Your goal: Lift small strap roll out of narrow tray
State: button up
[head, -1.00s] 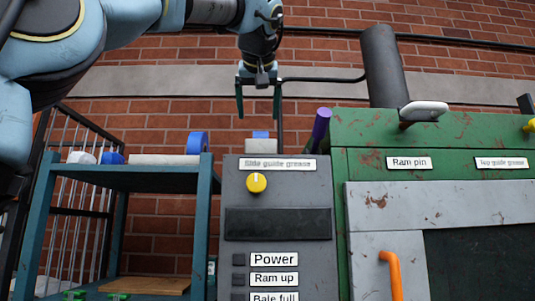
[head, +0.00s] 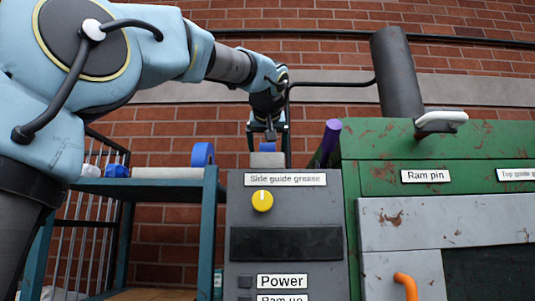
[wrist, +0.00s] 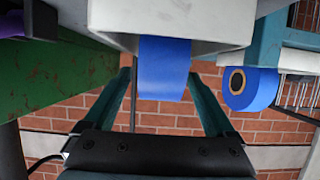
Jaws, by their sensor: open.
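The small strap roll (head: 267,147) is blue and shows at the top of a narrow pale tray (head: 267,160) behind the grey panel. In the wrist view the blue roll (wrist: 163,68) sticks out past the edge of the white tray (wrist: 200,22). My gripper (head: 268,143) is above the tray in the head view, one finger on each side of the roll. In the wrist view my gripper (wrist: 160,78) is open with the roll between its fingertips, and gaps show at both sides. The panel hides the tray's lower part.
A larger blue roll (head: 202,155) stands on the teal rack (head: 150,185) at left, beside a pale block (head: 165,173). A purple cylinder (head: 326,142) and the green machine (head: 385,145) are close on the right. The grey panel (head: 285,215) stands in front.

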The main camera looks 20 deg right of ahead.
jog(key=shift+w+d+f, duration=0.2)
jog(key=shift+w, duration=0.15)
grip_shut()
dwell(0.5)
